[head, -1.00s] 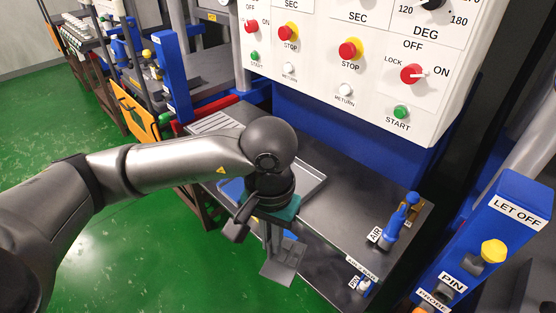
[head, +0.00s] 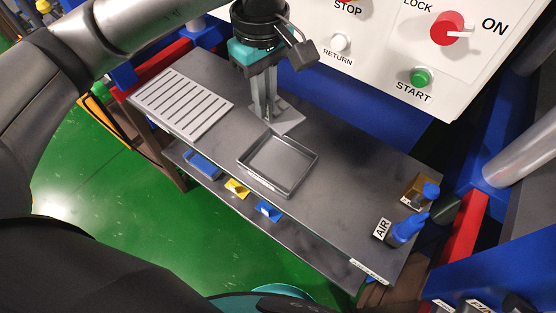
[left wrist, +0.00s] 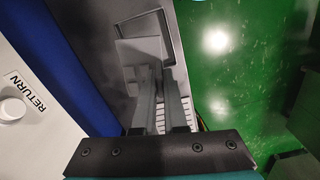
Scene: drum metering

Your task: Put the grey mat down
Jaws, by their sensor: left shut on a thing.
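My left gripper (head: 268,118) points down over the bench, just behind the shallow grey tray. It is shut on the grey mat (head: 288,123), a small flat plate that shows beside the fingertips. The mat is at or just above the bench top; I cannot tell if it touches. In the left wrist view the mat (left wrist: 138,50) shows beyond the fingers, beside the tray's rim. The fingers hide part of the mat. My right gripper is not seen.
The empty tray (head: 246,158) stands in front of the mat. A slotted plate (head: 180,104) lies at left. The control panel (head: 372,50) rises close behind. Blue AIR fittings (head: 405,230) stand at right. The bench top (head: 340,185) right of the tray is clear.

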